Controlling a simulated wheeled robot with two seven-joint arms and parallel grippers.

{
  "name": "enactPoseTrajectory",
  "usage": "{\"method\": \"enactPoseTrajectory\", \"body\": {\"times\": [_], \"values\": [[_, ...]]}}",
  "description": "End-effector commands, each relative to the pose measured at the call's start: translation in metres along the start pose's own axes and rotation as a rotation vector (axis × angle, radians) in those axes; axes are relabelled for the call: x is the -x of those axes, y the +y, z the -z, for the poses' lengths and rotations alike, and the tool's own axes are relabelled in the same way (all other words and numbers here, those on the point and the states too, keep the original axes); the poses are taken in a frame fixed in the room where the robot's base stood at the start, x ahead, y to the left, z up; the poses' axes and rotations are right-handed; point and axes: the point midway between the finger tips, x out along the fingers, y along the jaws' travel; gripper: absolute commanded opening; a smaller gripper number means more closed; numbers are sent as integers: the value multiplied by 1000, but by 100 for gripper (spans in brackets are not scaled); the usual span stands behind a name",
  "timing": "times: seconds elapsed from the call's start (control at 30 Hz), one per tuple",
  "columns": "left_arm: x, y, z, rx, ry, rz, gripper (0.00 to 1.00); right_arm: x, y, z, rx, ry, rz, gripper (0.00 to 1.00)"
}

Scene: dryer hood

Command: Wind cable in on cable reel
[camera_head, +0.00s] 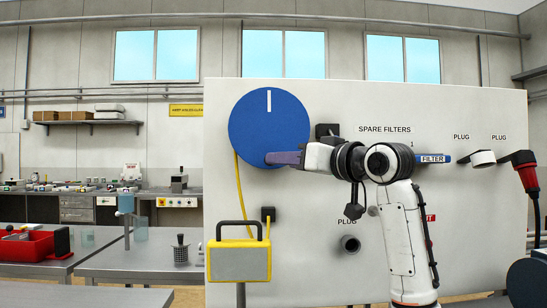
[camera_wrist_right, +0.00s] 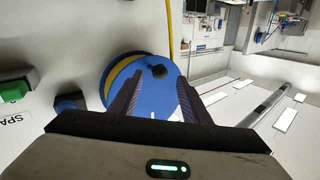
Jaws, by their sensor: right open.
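The cable reel (camera_head: 268,120) is a round blue disc on the white panel, with a white mark at its top. A yellow cable (camera_head: 240,190) hangs from its left side down to the yellow box. My right gripper (camera_head: 270,158) comes in from the right with its fingers over the lower part of the reel. In the right wrist view, my right gripper (camera_wrist_right: 160,76) is open, and a dark knob (camera_wrist_right: 158,71) on the reel (camera_wrist_right: 138,75) appears between its fingertips. I cannot tell whether they touch it. My left gripper is not in view.
A yellow box with a handle (camera_head: 240,262) stands in front of the panel (camera_head: 330,225), below the reel. Black fittings and plugs, a blue spare filter (camera_head: 434,158) and a red connector (camera_head: 529,178) are on the panel. Grey workbenches (camera_head: 110,268) stand at the left.

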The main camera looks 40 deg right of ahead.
Motion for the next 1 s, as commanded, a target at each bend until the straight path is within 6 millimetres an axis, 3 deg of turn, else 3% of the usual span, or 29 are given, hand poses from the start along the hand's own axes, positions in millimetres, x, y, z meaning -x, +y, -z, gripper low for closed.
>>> {"method": "enactPoseTrajectory", "body": {"times": [0.1,0.3,0.63,0.67,0.9,1.0], "values": [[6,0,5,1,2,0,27,-22,-1,2,-1,-2,1,43],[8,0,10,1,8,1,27,-43,0,1,-1,0,0,43],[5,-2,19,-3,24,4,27,-47,0,0,1,1,-1,43],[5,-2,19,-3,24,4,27,-47,0,0,1,1,-1,41],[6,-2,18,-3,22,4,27,-47,0,0,1,1,0,1],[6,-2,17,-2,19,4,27,-47,0,0,0,1,0,0]]}}
